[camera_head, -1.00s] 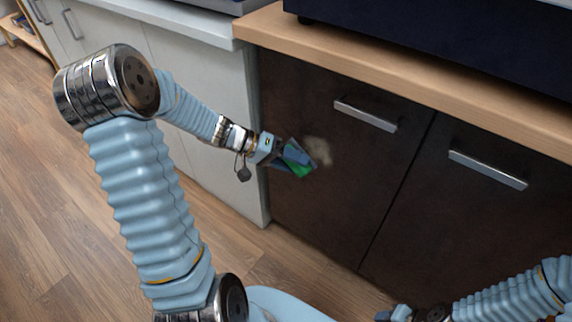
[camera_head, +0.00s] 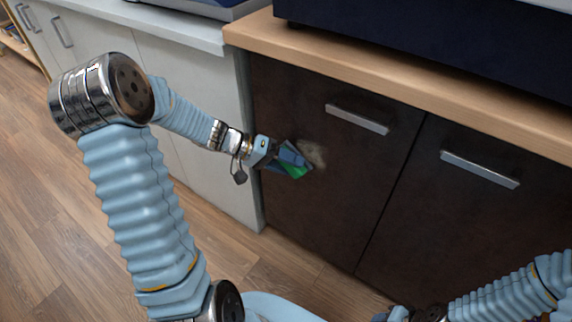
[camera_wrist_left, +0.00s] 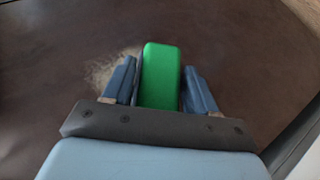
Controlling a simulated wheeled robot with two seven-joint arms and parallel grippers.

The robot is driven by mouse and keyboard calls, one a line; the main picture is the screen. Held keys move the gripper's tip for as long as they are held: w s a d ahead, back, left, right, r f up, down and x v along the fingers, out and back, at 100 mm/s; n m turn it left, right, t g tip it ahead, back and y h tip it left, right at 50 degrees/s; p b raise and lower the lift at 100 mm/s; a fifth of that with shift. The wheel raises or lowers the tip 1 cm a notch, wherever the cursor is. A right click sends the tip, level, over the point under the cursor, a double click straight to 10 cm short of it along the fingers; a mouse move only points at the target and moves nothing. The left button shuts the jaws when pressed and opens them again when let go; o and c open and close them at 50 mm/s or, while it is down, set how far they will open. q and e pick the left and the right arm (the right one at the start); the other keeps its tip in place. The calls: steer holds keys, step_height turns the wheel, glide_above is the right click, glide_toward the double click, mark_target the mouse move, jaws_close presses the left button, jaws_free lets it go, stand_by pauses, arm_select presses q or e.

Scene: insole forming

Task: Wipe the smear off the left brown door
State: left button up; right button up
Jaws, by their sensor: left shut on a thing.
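The left brown door (camera_head: 305,210) stands upright below the wooden counter. A pale beige smear (camera_head: 314,153) is on its upper part, left of and below the handle. My left gripper (camera_head: 293,163) is shut on a green block-like wiper (camera_head: 295,172) beside the smear, partly covering its lower left edge. In the left wrist view the green wiper (camera_wrist_left: 161,76) sits between the two blue fingers, with the smear (camera_wrist_left: 112,69) to its left. Whether the wiper touches the door is hard to tell. My right arm shows at the lower right, but its gripper's fingers do not show clearly.
The left door's metal handle (camera_head: 357,119) juts out above right of the smear. A second brown door (camera_head: 470,235) with a handle (camera_head: 480,169) is to the right. White cabinets (camera_head: 190,90) adjoin on the left. The wooden floor (camera_head: 60,215) is clear.

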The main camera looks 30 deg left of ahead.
arm_select(q)
steer(key=shift+w, duration=0.6)
steer(key=shift+d, duration=0.15)
